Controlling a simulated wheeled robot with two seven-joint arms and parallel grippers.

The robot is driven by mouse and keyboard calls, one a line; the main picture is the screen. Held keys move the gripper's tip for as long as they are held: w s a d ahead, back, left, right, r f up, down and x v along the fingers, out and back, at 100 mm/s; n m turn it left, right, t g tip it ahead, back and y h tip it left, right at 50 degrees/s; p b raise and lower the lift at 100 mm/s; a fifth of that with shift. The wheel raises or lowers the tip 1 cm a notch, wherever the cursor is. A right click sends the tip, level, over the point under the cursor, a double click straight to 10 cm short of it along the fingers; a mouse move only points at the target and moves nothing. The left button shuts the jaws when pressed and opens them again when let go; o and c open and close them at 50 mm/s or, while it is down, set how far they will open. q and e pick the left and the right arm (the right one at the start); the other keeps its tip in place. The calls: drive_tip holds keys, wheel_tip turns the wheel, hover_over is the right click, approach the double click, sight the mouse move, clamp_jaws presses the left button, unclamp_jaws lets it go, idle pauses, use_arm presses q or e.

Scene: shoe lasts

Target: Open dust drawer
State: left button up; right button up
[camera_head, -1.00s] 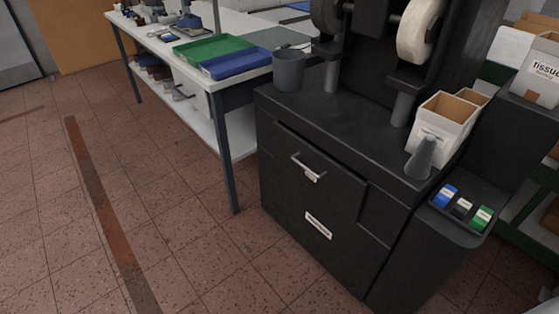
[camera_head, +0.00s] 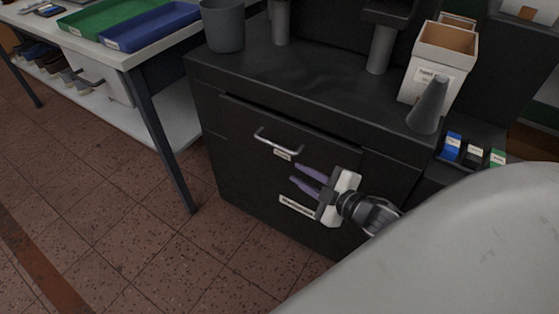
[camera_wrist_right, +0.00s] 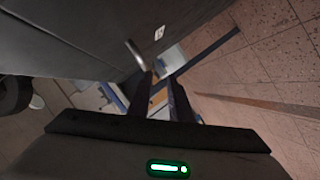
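The dust drawer (camera_head: 235,130) is in the front of a black cabinet and looks shut. Its silver bar handle (camera_head: 279,143) has a small label under it; the handle also shows in the right wrist view (camera_wrist_right: 135,53). My right gripper (camera_head: 298,181) is in front of the cabinet, below and slightly right of the handle. Its two purple-grey fingers are apart with nothing between them, and they point left. In the right wrist view the dark fingers (camera_wrist_right: 163,92) are spread, with the handle ahead of them. My left gripper is not in view.
On the cabinet top stand a grey cup (camera_head: 223,27), a grey cone (camera_head: 428,106) and a white box (camera_head: 438,65). A workbench with a green tray (camera_head: 108,16) and a blue tray (camera_head: 150,25) is at the left. The floor in front is clear.

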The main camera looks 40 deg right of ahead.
sight(284, 150)
drive_tip(key=shift+n+t, duration=0.5)
drive_tip(key=shift+n, duration=0.4)
drive_tip(key=w+b, duration=0.1)
drive_tip(key=w, duration=0.3)
drive_tip(key=w+d, duration=0.1)
drive_tip(key=w, duration=0.3)
drive_tip(key=w+b, duration=0.1)
drive_tip(key=w, duration=0.3)
drive_tip(key=shift+w+d+f+b, duration=0.2)
drive_tip(key=shift+f+b, duration=0.1)
drive_tip(key=shift+b, duration=0.05)
clamp_jaws()
